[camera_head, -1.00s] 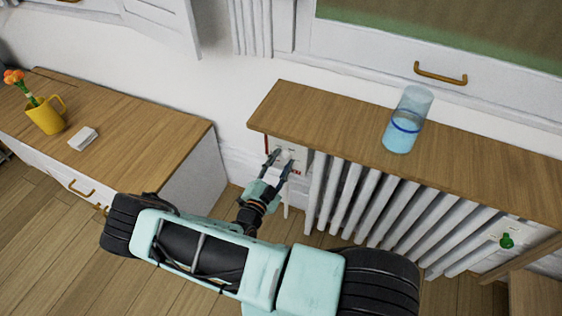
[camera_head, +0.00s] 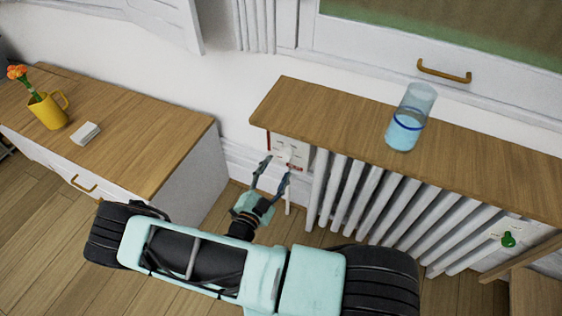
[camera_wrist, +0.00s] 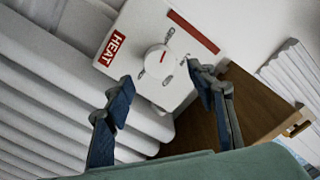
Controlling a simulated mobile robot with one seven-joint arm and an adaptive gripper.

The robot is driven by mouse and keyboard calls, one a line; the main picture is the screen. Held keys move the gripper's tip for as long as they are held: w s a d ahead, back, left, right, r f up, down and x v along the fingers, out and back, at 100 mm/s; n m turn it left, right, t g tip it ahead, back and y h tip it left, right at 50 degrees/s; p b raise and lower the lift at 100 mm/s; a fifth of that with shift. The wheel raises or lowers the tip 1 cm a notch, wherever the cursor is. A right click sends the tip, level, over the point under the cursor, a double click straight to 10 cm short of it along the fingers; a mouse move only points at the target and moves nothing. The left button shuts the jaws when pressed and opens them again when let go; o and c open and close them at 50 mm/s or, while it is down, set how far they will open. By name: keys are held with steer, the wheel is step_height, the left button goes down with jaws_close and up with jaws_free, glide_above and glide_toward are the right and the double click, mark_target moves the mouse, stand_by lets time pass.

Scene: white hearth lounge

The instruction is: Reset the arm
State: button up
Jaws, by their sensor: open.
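My gripper (camera_head: 270,176) is open and empty, its two dark fingers spread apart. It hangs just in front of the left end of the radiator, near a white control box (camera_head: 287,149) with red markings. In the wrist view the gripper (camera_wrist: 160,95) frames the lower part of the box, which carries a round white dial (camera_wrist: 159,60) and a red HEAT label (camera_wrist: 115,48). The fingers look apart from the dial.
A white radiator (camera_head: 370,200) stands under a wooden shelf (camera_head: 330,120) holding a glass of blue liquid (camera_head: 410,118). A green valve knob (camera_head: 508,240) is at right.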

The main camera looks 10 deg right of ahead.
steer(key=shift+v, duration=0.95)
